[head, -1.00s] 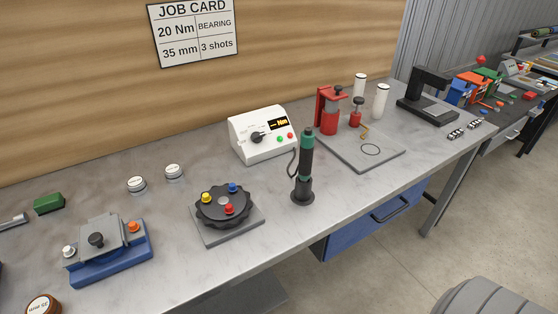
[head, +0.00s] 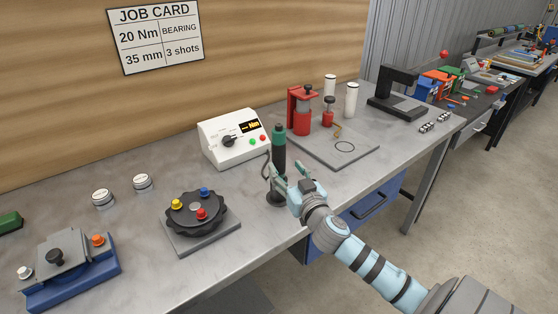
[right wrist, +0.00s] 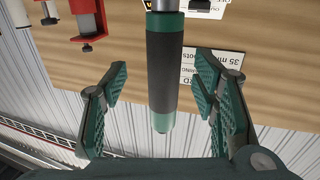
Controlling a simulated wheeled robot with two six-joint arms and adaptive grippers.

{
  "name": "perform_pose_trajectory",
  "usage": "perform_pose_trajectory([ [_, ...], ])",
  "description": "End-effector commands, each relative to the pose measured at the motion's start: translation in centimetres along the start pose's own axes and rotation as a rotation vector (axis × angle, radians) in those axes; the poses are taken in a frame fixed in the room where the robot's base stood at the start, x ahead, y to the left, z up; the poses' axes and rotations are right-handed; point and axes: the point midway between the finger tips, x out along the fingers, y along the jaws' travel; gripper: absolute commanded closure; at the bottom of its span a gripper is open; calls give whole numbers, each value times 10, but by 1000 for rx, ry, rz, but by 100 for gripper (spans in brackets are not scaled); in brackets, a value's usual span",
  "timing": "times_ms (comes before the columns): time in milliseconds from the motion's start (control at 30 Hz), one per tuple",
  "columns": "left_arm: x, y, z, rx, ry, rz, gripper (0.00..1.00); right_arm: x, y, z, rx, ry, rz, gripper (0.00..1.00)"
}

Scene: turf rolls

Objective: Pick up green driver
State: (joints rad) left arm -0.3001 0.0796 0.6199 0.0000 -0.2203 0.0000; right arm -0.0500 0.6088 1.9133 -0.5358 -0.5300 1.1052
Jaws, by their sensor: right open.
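The green driver (head: 279,146) stands upright in its dark round base on the bench, with a green and black body. A cable runs down beside it. My right gripper (head: 289,168) is at the driver, its open fingers near the lower body and hiding part of it. In the right wrist view the driver (right wrist: 162,70) lies between the two open fingers of my right gripper (right wrist: 161,100), with a gap visible on both sides. My left gripper is not in view.
A white torque controller (head: 233,140) stands behind the driver. A black knobbed turntable (head: 177,247) on a grey plate is to the left. A grey plate (head: 365,155) with red tools is to the right. A job card (head: 156,36) hangs behind.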

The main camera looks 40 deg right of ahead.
Motion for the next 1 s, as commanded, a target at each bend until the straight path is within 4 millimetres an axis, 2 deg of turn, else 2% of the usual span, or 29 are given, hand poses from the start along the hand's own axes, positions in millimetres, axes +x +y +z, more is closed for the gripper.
perform_pose_trajectory([
  [167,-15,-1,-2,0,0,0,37,32,-5,-11,6,0,1,46],
  [267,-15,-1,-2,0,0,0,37,47,-5,-8,1,-1,2,46],
  [500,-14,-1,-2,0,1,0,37,52,-5,-6,0,-2,-1,46],
  [833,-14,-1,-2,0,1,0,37,51,-5,-6,0,-2,0,99],
  [1000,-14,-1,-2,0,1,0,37,51,-5,-7,0,0,-1,100],
])
